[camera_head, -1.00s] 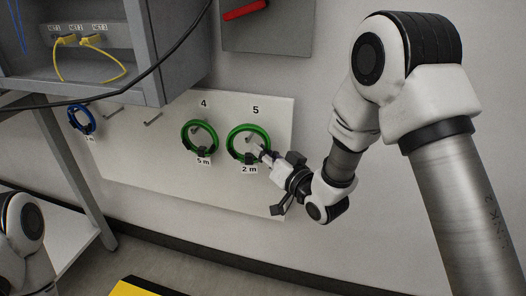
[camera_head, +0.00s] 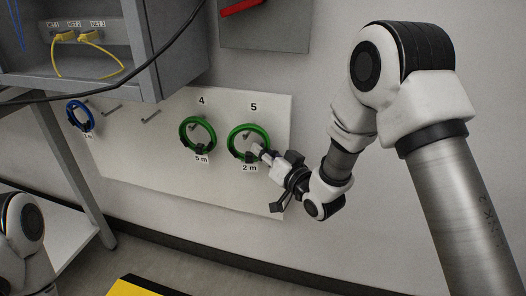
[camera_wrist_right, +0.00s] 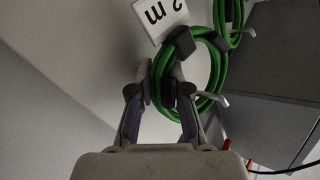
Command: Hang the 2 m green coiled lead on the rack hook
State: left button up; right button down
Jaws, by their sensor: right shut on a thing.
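The green coiled lead marked 2 m (camera_head: 266,132) is in front of the pale hook board, below the number 5. A hook (camera_head: 247,134) shows inside its ring; I cannot tell whether the ring rests on it. My right gripper (camera_head: 259,152) is shut on the lower right of this coil. In the right wrist view, the gripper (camera_wrist_right: 166,92) has the coil's black clip and green strands between its fingers, and the coil (camera_wrist_right: 218,72) extends to the right. Its white 2 m tag (camera_wrist_right: 160,15) sits above. My left gripper is out of view; only part of the left arm shows.
A 5 m green coil (camera_head: 183,129) hangs left of it, under number 4. A blue coil (camera_head: 70,116) hangs at the far left of the board (camera_head: 150,165), with bare hooks between. A grey cabinet (camera_head: 190,60) with yellow cables juts out upper left.

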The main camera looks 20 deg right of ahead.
jog(key=c, duration=1)
grip_release()
jog(key=shift+c, duration=0.2)
jog(key=v, duration=1.2)
jog(key=s+a+f+g+h, duration=0.1)
jog(key=s+f+g, duration=0.3)
jog(key=f, duration=0.7)
jog(key=s+a+f+g+h, duration=0.1)
jog(key=s+f+g, duration=0.25)
jog(key=f, duration=0.85)
jog(key=s+d+f+g+h, duration=0.2)
jog(key=s+f+g, duration=0.35)
jog(key=s, duration=0.35)
jog(key=s+d+f+g+h, duration=0.2)
jog(key=s+f+g, duration=0.2)
jog(key=s+f, duration=0.45)
notch_tip(320, 180, up, 26)
jog(key=s+n+p, duration=0.1)
jog(key=s+p, duration=0.1)
jog(key=p, duration=2.2)
